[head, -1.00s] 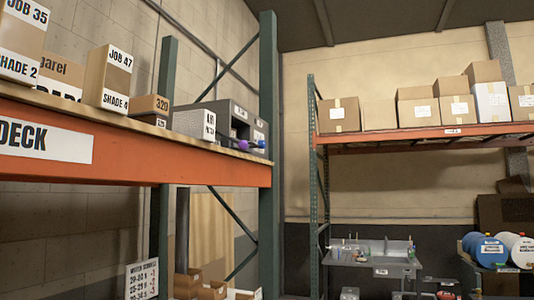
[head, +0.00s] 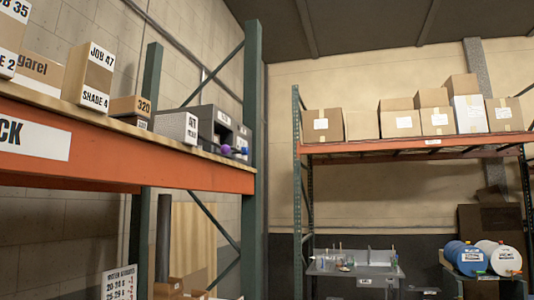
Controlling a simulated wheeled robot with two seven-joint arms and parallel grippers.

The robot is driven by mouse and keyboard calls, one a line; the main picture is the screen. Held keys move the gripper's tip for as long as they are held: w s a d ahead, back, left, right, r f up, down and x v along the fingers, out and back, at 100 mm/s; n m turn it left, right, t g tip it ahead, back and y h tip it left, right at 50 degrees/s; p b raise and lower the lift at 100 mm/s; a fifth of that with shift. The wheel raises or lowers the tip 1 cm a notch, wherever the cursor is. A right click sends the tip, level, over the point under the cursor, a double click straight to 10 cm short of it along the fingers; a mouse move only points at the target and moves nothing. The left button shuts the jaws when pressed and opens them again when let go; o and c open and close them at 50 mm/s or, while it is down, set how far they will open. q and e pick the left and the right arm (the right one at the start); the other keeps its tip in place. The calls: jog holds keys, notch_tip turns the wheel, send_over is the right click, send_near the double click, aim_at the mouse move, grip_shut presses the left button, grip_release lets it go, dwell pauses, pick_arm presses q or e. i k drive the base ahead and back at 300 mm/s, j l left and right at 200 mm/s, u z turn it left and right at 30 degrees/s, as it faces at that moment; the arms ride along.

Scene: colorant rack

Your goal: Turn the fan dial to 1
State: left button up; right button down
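I cannot make out a fan or a fan dial in the head view. A white notice (head: 119,284) with rows of number ranges hangs low at the left, and its small print is too blurred to read fully. Neither of my grippers is in view.
An orange-beamed rack (head: 200,176) at the left bears labelled cartons (head: 90,76), a grey open-fronted unit (head: 216,122) and a purple round object (head: 225,150). A second rack (head: 420,146) bears several cartons.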

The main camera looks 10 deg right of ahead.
aim_at(245, 150)
jog(key=i+l+z, duration=0.1)
jog(key=z, duration=0.2)
jog(key=i+z, duration=0.7)
jog(key=i, duration=0.55)
jog(key=i+j, duration=0.1)
jog(key=i, duration=0.5)
jog(key=i+j, duration=0.15)
jog(key=i, duration=0.4)
jog(key=l+z, duration=0.05)
